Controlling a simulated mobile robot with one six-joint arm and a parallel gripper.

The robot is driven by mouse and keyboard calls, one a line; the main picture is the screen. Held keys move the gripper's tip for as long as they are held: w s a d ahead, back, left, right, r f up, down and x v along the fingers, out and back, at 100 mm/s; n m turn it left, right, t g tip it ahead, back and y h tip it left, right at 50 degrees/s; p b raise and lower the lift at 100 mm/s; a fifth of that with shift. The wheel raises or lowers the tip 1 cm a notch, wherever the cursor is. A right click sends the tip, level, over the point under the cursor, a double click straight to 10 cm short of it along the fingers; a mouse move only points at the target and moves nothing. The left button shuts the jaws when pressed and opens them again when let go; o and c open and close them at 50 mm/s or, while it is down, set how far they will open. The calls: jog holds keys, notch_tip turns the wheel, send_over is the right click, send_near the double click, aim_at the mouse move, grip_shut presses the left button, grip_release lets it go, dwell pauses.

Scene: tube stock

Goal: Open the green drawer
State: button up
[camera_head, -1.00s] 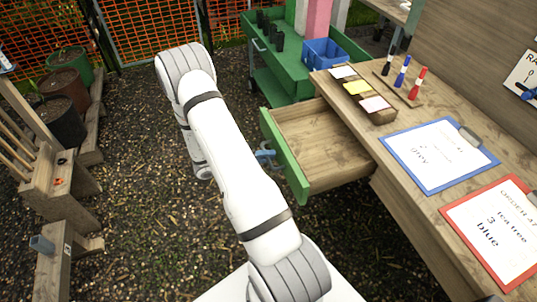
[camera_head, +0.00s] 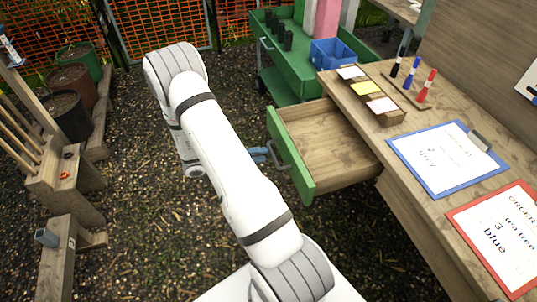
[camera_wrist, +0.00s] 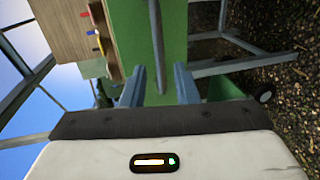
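The green drawer (camera_head: 292,158) stands pulled out from the wooden workbench; its green front faces left and its empty wooden inside shows. Its grey handle (camera_head: 277,155) is on the outer side of the front. My gripper (camera_head: 259,154), with blue-grey fingers, is just left of the handle, partly hidden behind my arm. In the wrist view my gripper (camera_wrist: 160,82) is open, its two fingers apart with nothing gripped. The handle also shows there as an upright bar (camera_wrist: 156,45) in front of the green drawer front (camera_wrist: 174,40), lined up with the gap between the fingers.
The workbench top (camera_head: 410,121) holds clipboards, markers and coloured notes. A green cart (camera_head: 292,62) with a blue bin (camera_head: 332,52) stands behind the drawer. Pots and a wooden rack (camera_head: 62,185) are at the left. The gravel between is clear.

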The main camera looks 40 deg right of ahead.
jog(key=v, duration=0.2)
jog(key=shift+w+a+r, duration=0.15)
jog(key=shift+a, duration=0.2)
